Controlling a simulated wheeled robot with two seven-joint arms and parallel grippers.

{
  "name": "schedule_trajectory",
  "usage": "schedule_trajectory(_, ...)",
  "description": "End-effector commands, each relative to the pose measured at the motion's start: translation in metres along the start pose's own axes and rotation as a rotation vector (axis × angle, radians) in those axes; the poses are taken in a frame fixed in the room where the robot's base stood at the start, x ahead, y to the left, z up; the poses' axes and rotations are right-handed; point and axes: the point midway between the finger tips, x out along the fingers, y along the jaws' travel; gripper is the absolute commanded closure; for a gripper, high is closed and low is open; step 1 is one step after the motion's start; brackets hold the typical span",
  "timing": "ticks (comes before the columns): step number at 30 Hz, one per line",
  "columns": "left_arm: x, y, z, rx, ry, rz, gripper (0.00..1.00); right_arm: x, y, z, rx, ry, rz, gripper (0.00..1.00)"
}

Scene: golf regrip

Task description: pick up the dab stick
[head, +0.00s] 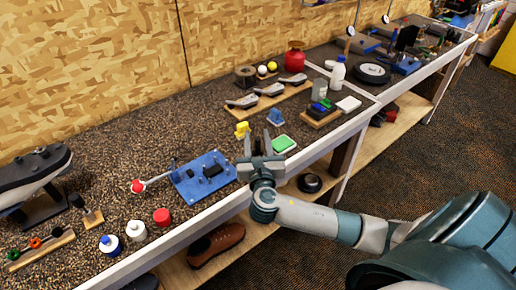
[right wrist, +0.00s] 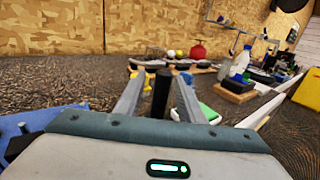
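A dark upright cylinder, which looks like the dab stick (right wrist: 161,94), stands between the two fingers of my right gripper (right wrist: 158,90) in the right wrist view. Gaps show on both sides of it, so the fingers look open and apart from it. Its lower end is hidden behind the gripper body. In the head view my right gripper (head: 263,143) is low over the front of the bench, right of the blue plate. The dark stick is hard to make out there. My left gripper is not in view.
The blue plate (head: 190,185) lies left of the gripper on the speckled bench (head: 120,165). A yellow piece (head: 242,129) and a green-topped pad (head: 284,144) lie close by. A wooden rack (head: 240,110) with club heads is behind. Bottles and a red container (head: 294,56) stand further right.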

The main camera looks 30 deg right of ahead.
Motion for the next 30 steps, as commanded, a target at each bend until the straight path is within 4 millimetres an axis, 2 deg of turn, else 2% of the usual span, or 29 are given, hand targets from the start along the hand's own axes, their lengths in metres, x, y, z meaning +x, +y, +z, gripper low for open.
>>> schedule_trajectory(6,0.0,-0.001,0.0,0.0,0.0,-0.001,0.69,0.0,0.0,0.0,0.0,0.0,0.0,0.64)
schedule_trajectory(7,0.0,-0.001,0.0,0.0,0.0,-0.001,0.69,0.0,0.0,0.0,0.0,0.0,0.0,0.67)
schedule_trajectory(11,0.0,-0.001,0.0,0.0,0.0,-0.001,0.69,0.0,0.0,0.0,0.0,0.0,0.0,0.98)
schedule_trajectory(12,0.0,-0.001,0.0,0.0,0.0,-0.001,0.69,0.0,0.0,0.0,0.0,0.0,0.0,1.0)
schedule_trajectory(23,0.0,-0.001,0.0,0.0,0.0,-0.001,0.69,0.0,0.0,0.001,0.001,0.0,0.0,1.0)
schedule_trajectory(30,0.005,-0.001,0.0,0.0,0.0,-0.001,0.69,0.0,0.001,0.018,0.004,-0.003,0.002,1.0)
